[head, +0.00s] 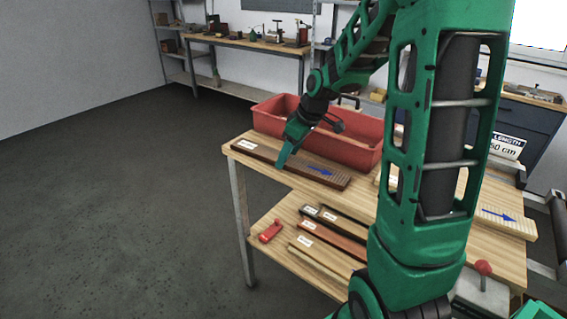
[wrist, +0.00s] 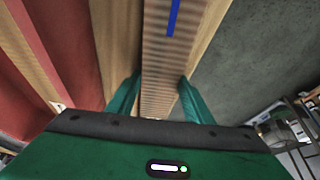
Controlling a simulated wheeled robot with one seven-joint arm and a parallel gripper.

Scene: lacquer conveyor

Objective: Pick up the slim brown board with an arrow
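The slim brown board (head: 325,175) lies on the wooden table top, near its left front edge, with a white label at its left end and a blue arrow towards its right end. My gripper (head: 282,163) points down at the middle of the board. In the wrist view the board (wrist: 161,75) runs between my two fingers (wrist: 160,88), with part of the blue arrow at the top. The fingers stand on either side of the board, very close to its edges. Whether they press on it cannot be told. The fingertips' lower ends are hard to see.
A red bin (head: 345,147) stands on the table just behind the board. A pale board with a blue arrow (head: 505,222) lies at the right. Several labelled boards and a red item (head: 270,231) lie on the lower shelf (head: 275,258). The floor at the left is clear.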

